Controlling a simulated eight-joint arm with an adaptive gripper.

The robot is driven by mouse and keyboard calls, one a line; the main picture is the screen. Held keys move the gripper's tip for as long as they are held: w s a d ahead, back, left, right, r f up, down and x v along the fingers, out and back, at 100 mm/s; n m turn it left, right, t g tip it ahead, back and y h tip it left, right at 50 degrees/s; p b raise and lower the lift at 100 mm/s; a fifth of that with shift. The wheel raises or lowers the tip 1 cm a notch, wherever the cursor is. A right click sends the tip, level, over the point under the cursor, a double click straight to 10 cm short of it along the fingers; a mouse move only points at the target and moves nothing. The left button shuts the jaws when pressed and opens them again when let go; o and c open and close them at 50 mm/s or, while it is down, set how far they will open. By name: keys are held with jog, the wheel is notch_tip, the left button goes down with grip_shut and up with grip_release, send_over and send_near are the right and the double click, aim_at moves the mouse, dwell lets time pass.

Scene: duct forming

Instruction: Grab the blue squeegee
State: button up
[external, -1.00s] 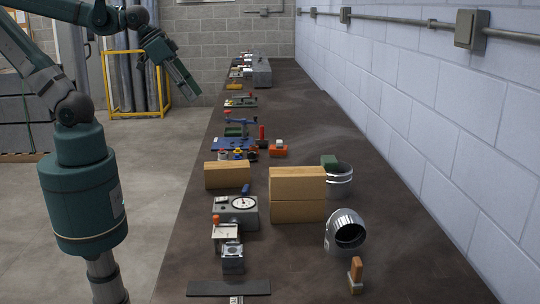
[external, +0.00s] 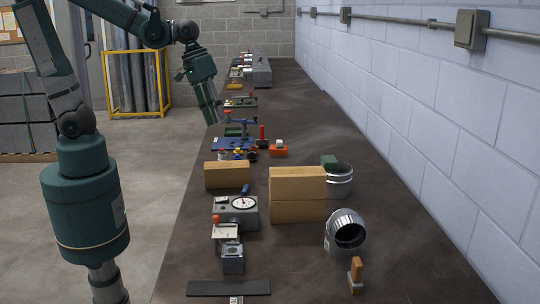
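I cannot make out a blue squeegee for certain. A flat blue piece (external: 228,145) lies on the bench under a clamp-like tool with a blue bar. A small blue handle (external: 246,189) shows at the back of a grey box with a round dial. My gripper (external: 212,120) points down near the left edge of the bench, in front of the far tools and above and left of the flat blue piece. It is too small to see whether its fingers are apart. Nothing visible hangs from it.
On the dark bench (external: 300,258) stand tan blocks (external: 297,195), a shiny duct elbow (external: 346,232), a second metal duct piece (external: 338,181), an orange block (external: 278,150) and a wooden-handled tool (external: 356,275). A block wall borders the right. The right strip of bench is mostly clear.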

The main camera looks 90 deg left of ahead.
jog(key=w+a+f+n+g+h+b, duration=0.2)
jog(key=w+f+n+b, duration=0.15)
jog(key=w+f, duration=0.45)
jog(key=n+g+h+b, duration=0.1)
jog(key=n+g+b, duration=0.15)
jog(key=n, duration=0.25)
send_over(246, 186)
jog(key=a, duration=0.2)
jog(key=f, duration=1.4)
jog(key=shift+w+d, duration=0.2)
jog(key=shift+d, duration=0.05)
jog(key=shift+w+a+f+b, duration=0.15)
jog(key=shift+f+b, duration=0.15)
jog(key=shift+f, duration=0.45)
jog(key=shift+f, duration=0.1)
jog(key=shift+x, duration=1.2)
jog(key=shift+f, duration=0.1)
jog(key=shift+b+x, duration=0.4)
jog(key=shift+x, duration=2.15)
